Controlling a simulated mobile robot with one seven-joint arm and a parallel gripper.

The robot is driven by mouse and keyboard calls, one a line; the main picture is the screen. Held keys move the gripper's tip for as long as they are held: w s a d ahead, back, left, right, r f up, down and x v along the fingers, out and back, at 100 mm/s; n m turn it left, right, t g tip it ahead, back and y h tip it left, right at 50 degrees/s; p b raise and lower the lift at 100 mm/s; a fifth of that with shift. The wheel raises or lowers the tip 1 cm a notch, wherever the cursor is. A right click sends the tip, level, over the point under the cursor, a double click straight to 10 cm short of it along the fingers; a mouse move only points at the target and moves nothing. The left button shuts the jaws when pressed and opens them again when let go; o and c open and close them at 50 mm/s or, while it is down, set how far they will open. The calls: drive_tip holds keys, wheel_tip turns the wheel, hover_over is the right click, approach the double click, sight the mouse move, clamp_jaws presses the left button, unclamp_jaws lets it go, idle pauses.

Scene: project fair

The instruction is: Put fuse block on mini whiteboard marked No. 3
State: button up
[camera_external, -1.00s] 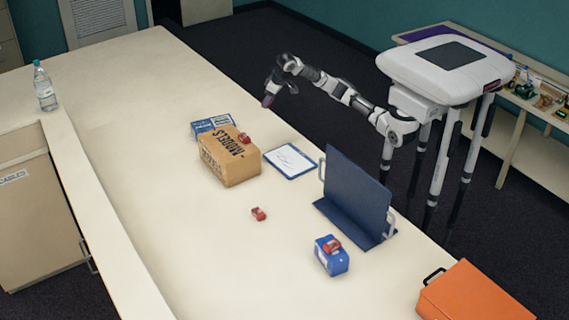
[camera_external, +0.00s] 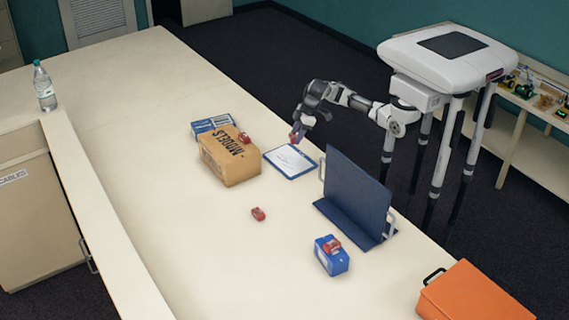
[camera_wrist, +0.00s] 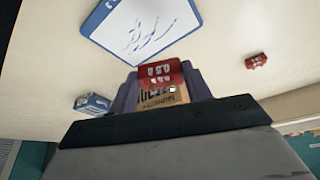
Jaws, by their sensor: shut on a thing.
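My gripper (camera_external: 297,132) is shut on a red fuse block (camera_external: 293,138), just above the far edge of the mini whiteboard (camera_external: 289,162). The held block (camera_wrist: 160,72) shows between the fingertips in the wrist view, with pale markings on its face. The whiteboard is white with a blue frame and dark scribbles, lying flat on the table. It also shows at the upper left of the wrist view (camera_wrist: 128,28). I cannot read a number on it. The held block appears apart from the board.
A cardboard box (camera_external: 228,162) with a red block (camera_external: 244,138) on top stands left of the board, a blue-white box (camera_external: 213,124) behind it. An upright navy panel (camera_external: 355,190) stands to the right. Another red block (camera_external: 258,213) lies in the open middle; a blue box (camera_external: 331,260) carries one too.

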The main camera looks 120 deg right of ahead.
sight(293, 163)
wheel_tip(293, 163, down, 11)
drive_tip(key=shift+f+p, duration=0.1)
drive_tip(key=shift+p, duration=0.25)
drive_tip(key=shift+f, duration=0.1)
drive_tip(key=o, duration=1)
drive_tip(key=shift+c, duration=0.2)
drive_tip(key=shift+r, duration=0.3)
drive_tip(key=b+v, duration=0.1)
drive_tip(key=v, duration=1)
drive_tip(key=shift+s+r, duration=0.25)
drive_tip(key=shift+r, duration=0.1)
